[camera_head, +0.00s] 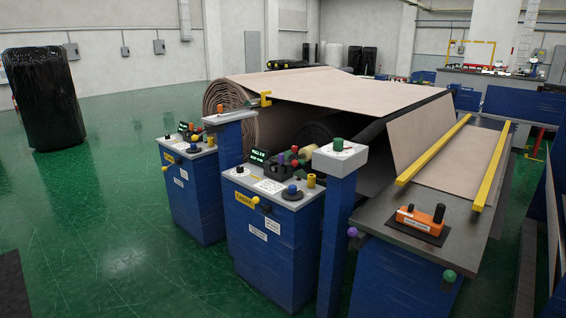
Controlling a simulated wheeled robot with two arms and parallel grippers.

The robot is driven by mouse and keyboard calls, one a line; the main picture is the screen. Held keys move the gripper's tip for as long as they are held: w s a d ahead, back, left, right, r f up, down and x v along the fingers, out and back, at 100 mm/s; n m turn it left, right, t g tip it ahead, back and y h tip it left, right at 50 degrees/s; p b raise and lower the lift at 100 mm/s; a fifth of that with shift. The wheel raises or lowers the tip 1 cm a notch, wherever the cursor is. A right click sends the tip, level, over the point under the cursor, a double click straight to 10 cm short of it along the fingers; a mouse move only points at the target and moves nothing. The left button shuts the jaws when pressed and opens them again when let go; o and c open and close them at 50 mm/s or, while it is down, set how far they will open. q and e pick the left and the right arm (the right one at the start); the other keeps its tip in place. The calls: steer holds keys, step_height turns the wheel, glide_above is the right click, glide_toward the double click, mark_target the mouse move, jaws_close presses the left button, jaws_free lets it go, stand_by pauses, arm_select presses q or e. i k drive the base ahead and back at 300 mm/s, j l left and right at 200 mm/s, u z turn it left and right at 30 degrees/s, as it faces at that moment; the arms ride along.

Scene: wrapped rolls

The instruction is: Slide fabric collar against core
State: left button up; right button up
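A large roll of beige fabric (222,97) lies in the machine, its spiral end facing me. A beige sheet (315,86) stretches from it toward the right. Below the sheet is a dark roller (313,136) with a round end, partly hidden by the consoles; I cannot tell whether it is the core. No separate fabric collar can be made out. Neither of my grippers is in view.
Two blue control consoles (188,205) (263,240) with buttons and knobs stand in front of the roll. A blue post (335,235) stands beside them. On the right is a dark table (385,225) with yellow bars (433,150) and an orange device (420,220).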

mark_target(296, 157)
steer(key=i+l, duration=0.25)
steer(key=i, duration=0.2)
steer(key=i+l, duration=0.2)
steer(key=i, duration=0.25)
steer(key=i+l+u, duration=0.1)
steer(key=i+l, duration=0.15)
steer(key=i, duration=0.2)
